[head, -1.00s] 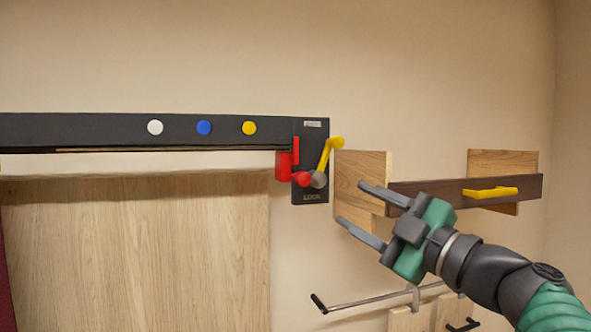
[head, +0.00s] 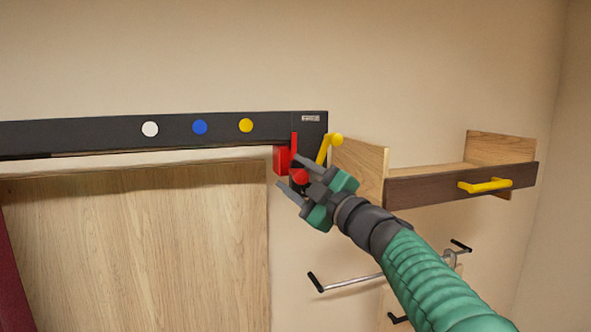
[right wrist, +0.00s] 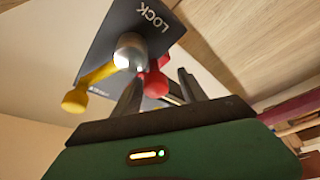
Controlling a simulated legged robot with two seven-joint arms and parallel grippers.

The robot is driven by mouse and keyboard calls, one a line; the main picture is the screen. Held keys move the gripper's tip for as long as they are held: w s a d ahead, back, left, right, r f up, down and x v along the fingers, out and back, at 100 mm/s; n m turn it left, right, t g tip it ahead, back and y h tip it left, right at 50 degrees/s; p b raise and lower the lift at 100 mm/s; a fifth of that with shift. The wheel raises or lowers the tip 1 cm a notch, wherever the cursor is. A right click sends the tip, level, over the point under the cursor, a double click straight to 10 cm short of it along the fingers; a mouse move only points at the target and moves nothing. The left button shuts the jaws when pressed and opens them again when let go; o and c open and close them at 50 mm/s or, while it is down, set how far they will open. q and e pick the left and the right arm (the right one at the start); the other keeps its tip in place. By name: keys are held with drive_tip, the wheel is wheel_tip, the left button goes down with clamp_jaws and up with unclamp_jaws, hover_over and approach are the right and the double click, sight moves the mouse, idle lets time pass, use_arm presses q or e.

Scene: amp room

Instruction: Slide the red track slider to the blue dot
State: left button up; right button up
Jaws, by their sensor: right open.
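The red track slider (head: 282,160) sits at the right end of the dark track (head: 80,135), with a red knob (head: 300,177) at its lower right. The blue dot (head: 200,127) is on the track to its left, between a white dot (head: 150,129) and a yellow dot (head: 246,125). My right gripper (head: 288,172) is open, its fingertips at the slider and knob in the head view. In the right wrist view the red knob (right wrist: 155,84) shows between the open fingers; I cannot tell whether they touch it. My left gripper is out of view.
A yellow lever (head: 328,147) on the lock plate (right wrist: 125,40) stands just right of the slider. A wooden shelf with a dark drawer front (head: 440,188) and yellow handle (head: 486,186) is to the right. A metal bar (head: 350,283) is below.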

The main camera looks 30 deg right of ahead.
drive_tip(key=shift+s+d, duration=0.25)
drive_tip(key=shift+d, duration=0.15)
drive_tip(key=c, duration=1)
clamp_jaws()
drive_tip(key=shift+a, duration=0.15)
